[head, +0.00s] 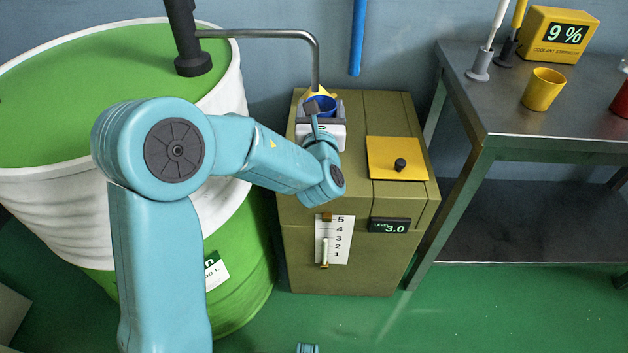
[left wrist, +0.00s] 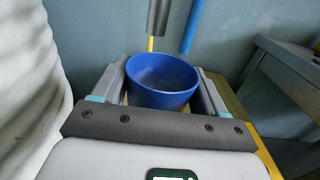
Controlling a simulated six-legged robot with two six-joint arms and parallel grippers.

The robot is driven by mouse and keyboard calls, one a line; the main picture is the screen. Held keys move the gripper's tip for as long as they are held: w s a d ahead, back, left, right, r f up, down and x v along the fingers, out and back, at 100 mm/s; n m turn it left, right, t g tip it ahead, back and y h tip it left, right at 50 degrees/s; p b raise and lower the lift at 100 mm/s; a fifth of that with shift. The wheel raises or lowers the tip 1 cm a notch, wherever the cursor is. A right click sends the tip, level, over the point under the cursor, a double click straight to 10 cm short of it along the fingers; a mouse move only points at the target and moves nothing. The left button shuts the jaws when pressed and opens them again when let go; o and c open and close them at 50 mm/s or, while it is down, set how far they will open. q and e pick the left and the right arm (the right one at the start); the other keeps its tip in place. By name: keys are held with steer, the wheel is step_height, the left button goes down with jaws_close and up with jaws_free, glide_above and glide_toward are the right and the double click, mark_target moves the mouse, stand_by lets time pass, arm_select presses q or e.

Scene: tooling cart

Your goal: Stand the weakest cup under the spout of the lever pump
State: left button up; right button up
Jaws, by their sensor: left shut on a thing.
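A blue cup (head: 321,103) is upright at the back of the olive cabinet. My left gripper (head: 324,98) is shut on it. In the left wrist view the blue cup (left wrist: 162,82) sits between both fingers of my left gripper (left wrist: 161,66). The lever pump (head: 188,40) stands on the drum, and its grey spout (head: 316,70) bends down just above the cup. The spout's end (left wrist: 158,16) shows above the cup's far rim. I cannot tell whether the cup rests on a surface. A yellow cup (head: 541,92) and a partly cut-off red cup (head: 620,100) stand on the steel table.
The green and white drum (head: 235,90) is left of the olive cabinet (head: 300,240), which has a level slider and a readout of 3.0 (head: 390,226). A yellow meter (head: 560,35) reading 9 % is on the steel table (head: 500,100). A blue pipe (head: 358,40) runs down the wall.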

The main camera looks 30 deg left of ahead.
arm_select(q)
steer(key=shift+a+b, duration=0.45)
steer(key=shift+a, duration=0.15)
steer(key=shift+f+h, duration=0.3)
steer(key=shift+f, duration=0.05)
step_height(320, 180, down, 9)
steer(key=b, duration=0.3)
steer(key=shift+f+b, duration=0.15)
steer(key=shift+b, duration=0.2)
steer(key=shift+s, duration=0.1)
arm_select(e)
steer(key=f, duration=0.3)
steer(key=w+d+f, duration=0.1)
steer(key=f, duration=0.1)
steer(key=shift+f, duration=0.15)
steer(key=shift+f, duration=0.1)
arm_select(q)
steer(key=o, duration=1.1)
steer(key=shift+o, duration=0.2)
